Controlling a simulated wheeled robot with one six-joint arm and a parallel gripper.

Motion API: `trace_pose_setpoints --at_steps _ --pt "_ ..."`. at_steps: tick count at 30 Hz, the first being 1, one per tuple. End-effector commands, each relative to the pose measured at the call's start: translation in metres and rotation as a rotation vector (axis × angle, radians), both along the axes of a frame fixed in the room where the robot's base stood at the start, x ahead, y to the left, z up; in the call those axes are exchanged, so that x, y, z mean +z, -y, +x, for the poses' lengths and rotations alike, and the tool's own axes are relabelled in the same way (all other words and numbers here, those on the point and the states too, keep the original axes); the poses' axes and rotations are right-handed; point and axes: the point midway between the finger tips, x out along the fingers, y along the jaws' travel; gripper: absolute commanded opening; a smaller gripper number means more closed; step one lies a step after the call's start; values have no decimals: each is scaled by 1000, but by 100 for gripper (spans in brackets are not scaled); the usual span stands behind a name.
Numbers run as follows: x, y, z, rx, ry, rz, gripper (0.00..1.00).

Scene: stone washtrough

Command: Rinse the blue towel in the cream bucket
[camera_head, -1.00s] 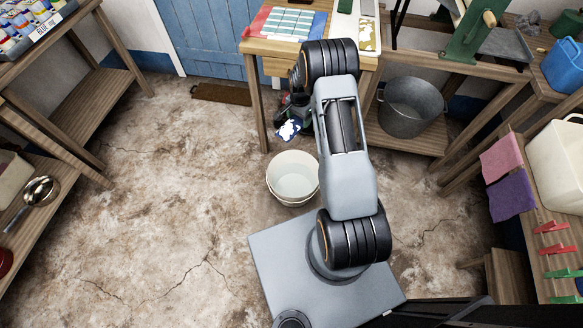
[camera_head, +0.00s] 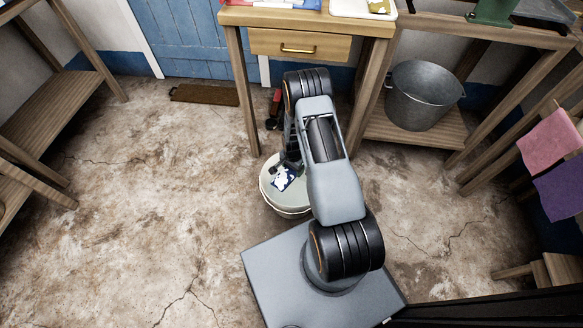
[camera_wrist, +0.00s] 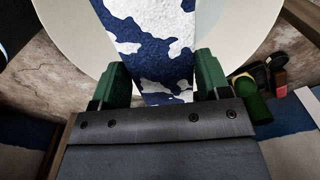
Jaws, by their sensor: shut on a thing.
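The cream bucket (camera_head: 284,209) stands on the floor to the left of my arm, with pale water inside. The blue towel (camera_head: 284,179), with white patches, is over the bucket's opening. My gripper (camera_head: 287,164) is above the bucket, partly hidden by my arm. In the wrist view, the green fingers of my gripper (camera_wrist: 162,78) are shut on the towel (camera_wrist: 150,40), which stretches out from them across the bucket (camera_wrist: 236,32). I cannot tell how far the towel is in the water.
A wooden table with a drawer (camera_head: 300,48) stands just behind the bucket. A metal bucket (camera_head: 422,100) sits on a low shelf at right. A pink cloth (camera_head: 550,138) and a purple cloth (camera_head: 562,188) hang at the right edge. The floor at left is clear.

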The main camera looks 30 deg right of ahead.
Motion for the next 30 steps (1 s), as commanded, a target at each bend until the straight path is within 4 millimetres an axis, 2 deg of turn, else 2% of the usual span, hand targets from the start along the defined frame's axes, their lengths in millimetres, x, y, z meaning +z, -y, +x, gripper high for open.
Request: trace_pose_setpoints --at_steps 30 --pt "-107 0 1 1 0 0 36"
